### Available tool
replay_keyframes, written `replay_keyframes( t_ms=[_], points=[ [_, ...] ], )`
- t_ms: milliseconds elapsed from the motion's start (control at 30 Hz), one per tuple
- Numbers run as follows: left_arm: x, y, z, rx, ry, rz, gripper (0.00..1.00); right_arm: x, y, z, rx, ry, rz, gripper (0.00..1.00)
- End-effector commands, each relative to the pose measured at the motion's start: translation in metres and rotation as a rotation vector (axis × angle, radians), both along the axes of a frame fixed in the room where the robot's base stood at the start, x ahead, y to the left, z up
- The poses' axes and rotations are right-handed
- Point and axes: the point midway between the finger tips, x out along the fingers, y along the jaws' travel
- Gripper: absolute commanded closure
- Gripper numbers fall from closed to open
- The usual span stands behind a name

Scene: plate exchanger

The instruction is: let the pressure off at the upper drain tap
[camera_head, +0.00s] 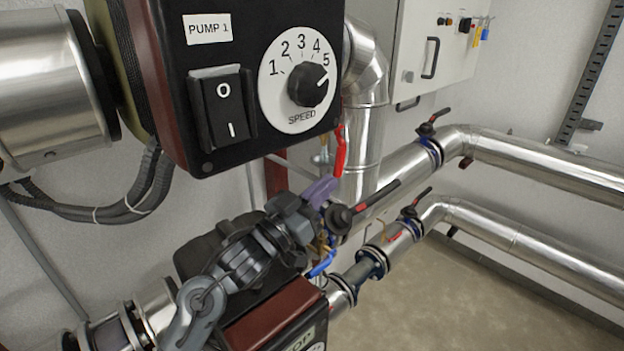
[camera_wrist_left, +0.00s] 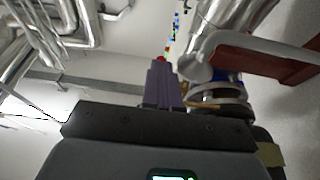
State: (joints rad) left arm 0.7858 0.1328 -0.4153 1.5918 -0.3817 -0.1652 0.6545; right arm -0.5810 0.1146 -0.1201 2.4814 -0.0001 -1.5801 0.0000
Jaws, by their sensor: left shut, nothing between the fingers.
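The upper of two small taps has a red lever (camera_head: 340,152), hanging steeply beside the pump box's lower right corner. Its small fitting is partly hidden behind the box and my gripper. My left gripper (camera_head: 322,188) is shut and empty, its purple fingers just below and left of the red lever. I cannot tell whether they touch it. In the left wrist view the fingers (camera_wrist_left: 161,84) are together, with a small red spot (camera_wrist_left: 160,59) just past their tips. A lower tap with a blue lever (camera_head: 322,264) sits below the gripper. My right gripper is not in view.
The Pump 1 box (camera_head: 245,75) with its switch and speed dial hangs close above my left arm. A black valve handle (camera_head: 376,198) stands just right of the fingers. Insulated pipes (camera_head: 540,165) run right; the floor (camera_head: 470,295) there is clear.

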Motion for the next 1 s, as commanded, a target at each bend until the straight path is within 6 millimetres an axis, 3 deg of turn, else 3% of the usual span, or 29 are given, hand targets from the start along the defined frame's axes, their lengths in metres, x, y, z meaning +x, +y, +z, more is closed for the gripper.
replay_keyframes(
  t_ms=[300, 1000],
  points=[
    [0.0082, -0.0095, -0.0066, 0.003, 0.005, -0.002, 1.0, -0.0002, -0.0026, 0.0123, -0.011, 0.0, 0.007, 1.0],
    [0.007, -0.007, -0.0093, 0.002, 0.003, 0.0, 1.0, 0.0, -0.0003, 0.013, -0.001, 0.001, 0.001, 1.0]
  ],
)
